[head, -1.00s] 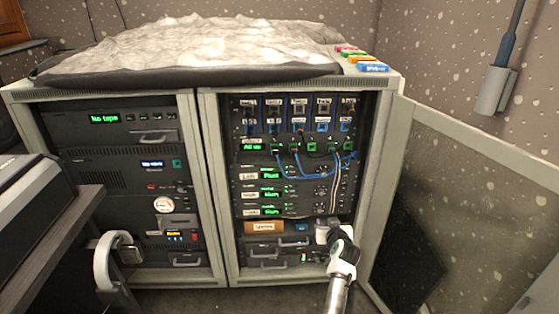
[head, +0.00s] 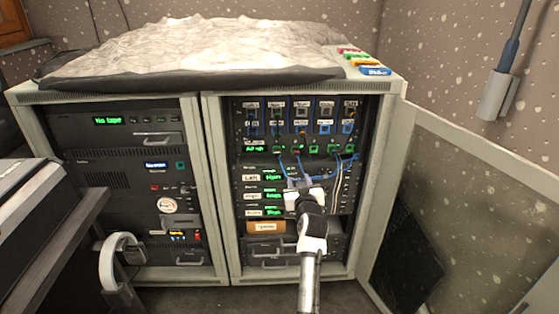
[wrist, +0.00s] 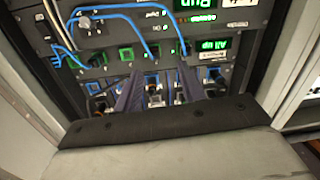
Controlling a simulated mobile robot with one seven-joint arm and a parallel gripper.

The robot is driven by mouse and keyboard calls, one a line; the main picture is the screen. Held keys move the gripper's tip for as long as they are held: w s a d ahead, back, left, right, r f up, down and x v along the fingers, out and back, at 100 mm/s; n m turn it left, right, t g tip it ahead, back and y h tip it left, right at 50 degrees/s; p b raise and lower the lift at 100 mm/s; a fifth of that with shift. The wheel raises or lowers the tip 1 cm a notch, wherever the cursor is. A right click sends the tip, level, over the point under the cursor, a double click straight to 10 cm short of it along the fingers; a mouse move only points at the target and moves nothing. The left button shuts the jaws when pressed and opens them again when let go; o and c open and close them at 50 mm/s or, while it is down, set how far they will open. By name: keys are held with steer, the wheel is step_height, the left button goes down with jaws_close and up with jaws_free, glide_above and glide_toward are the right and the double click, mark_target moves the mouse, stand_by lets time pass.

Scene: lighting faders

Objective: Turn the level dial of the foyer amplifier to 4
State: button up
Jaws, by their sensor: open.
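Three black amplifier units with green displays and small white labels are stacked in the right rack: an upper (head: 262,176), a middle (head: 262,196) and a lower (head: 262,212). The labels are too blurred to tell which is the foyer amplifier. My gripper (head: 298,184) is in front of this stack, right of the displays, and hides some controls. The wrist view is upside down; my gripper (wrist: 160,76) is open there, with dark fingers apart and nothing seen between them. A round grey knob (wrist: 88,25) shows upper left; its setting is unreadable.
Blue cables (wrist: 125,16) loop across the panel near my fingers, from a row of green sockets (head: 313,149). The open rack door (head: 455,195) stands at the right. A dark desk (head: 50,245) is at the left.

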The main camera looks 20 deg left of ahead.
steer(key=s+a+r+n+t+y+p, duration=0.1)
steer(key=s+a+r+y, duration=0.1)
steer(key=a+r, duration=0.3)
step_height(320, 180, up, 4)
steer(key=shift+s+a+f, duration=0.2)
steer(key=shift+s+a, duration=0.1)
steer(key=shift+s, duration=0.15)
